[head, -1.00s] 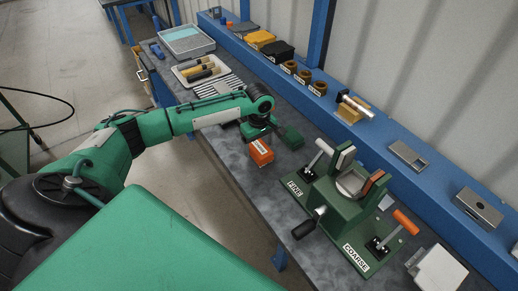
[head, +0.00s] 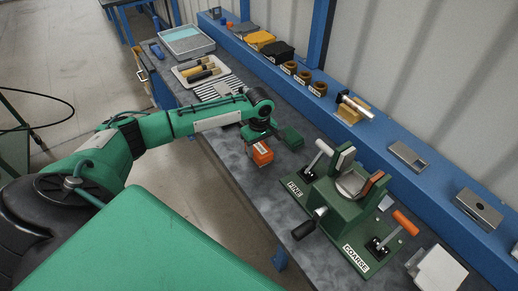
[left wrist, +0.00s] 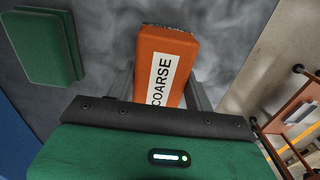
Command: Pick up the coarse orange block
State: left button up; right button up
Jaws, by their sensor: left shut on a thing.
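The coarse orange block (head: 262,155) is near the bench's front edge in the head view. In the left wrist view the orange block (left wrist: 165,62) shows its white COARSE label, between the two grey fingers. My left gripper (head: 260,147) is over the block and shut on it, with a finger on each side. I cannot tell whether the block's underside touches the bench. My right gripper is not in view.
A green block (head: 292,138) lies just right of the orange one; it also shows in the left wrist view (left wrist: 45,47). A green clamp fixture (head: 345,195) with FINE and COARSE labels stands to the right. A tray of brushes (head: 200,72) is behind.

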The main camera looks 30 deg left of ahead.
aim_at(259, 147)
pick_arm(q)
jog(key=shift+r, duration=0.35)
notch_tip(259, 147, up, 2)
jog(key=shift+r+b, duration=0.15)
jog(key=shift+b, duration=0.4)
jog(key=s+a+b, duration=0.2)
jog(key=s+a, duration=0.1)
jog(key=s, duration=0.5)
jog(key=s+a+b, duration=0.1)
jog(key=s+a, duration=0.3)
jog(key=s, duration=0.4)
jog(key=shift+s+r+b, duration=0.15)
jog(key=shift+s+b, duration=0.15)
jog(key=shift+b, duration=0.05)
